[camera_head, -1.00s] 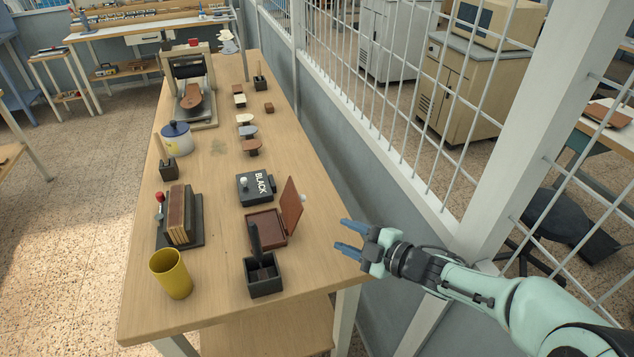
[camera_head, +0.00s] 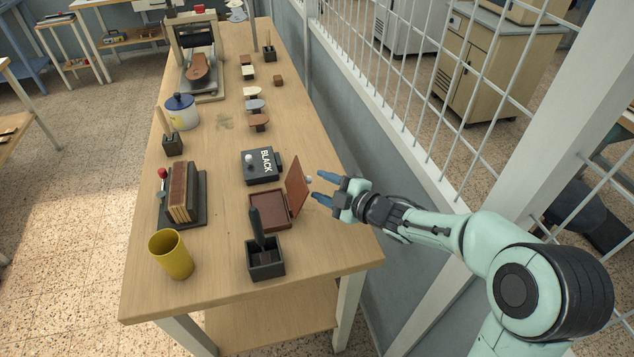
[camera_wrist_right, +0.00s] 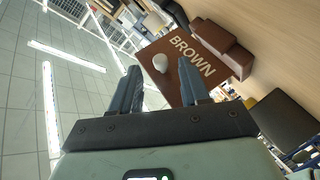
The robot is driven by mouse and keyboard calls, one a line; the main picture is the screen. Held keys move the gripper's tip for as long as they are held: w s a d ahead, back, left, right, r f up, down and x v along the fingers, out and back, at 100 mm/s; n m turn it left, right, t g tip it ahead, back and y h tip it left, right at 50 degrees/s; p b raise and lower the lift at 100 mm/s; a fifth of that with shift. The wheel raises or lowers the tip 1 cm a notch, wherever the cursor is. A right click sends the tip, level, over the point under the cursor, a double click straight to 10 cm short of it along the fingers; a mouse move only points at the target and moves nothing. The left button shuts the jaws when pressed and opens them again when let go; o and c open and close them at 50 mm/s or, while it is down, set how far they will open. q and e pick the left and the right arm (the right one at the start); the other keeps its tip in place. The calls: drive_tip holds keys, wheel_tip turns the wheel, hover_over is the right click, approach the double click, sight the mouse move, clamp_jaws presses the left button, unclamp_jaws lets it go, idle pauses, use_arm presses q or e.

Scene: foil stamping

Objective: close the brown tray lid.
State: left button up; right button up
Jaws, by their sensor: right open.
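The brown tray (camera_head: 270,222) sits on the wooden table with its brown lid (camera_head: 297,187) hinged open and standing up at its right side. A pale round knob (camera_head: 309,180) sticks out of the lid's outer face. My right gripper (camera_head: 320,187) is open and empty, its blue fingers pointing left at the knob from just right of the lid. In the right wrist view, the lid (camera_wrist_right: 205,82) shows the word BROWN, and the knob (camera_wrist_right: 160,63) appears beyond and between the gripper fingers (camera_wrist_right: 163,85). My left gripper is not in view.
A closed black tray (camera_head: 262,167) marked BLACK stands just behind the brown tray. A black holder (camera_head: 265,262) with an upright tool stands in front. A yellow cup (camera_head: 171,254) and a book rack (camera_head: 185,200) are at left. A white grille (camera_head: 420,110) runs along the right.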

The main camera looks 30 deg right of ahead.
drive_tip(key=shift+x, duration=1.4)
clamp_jaws()
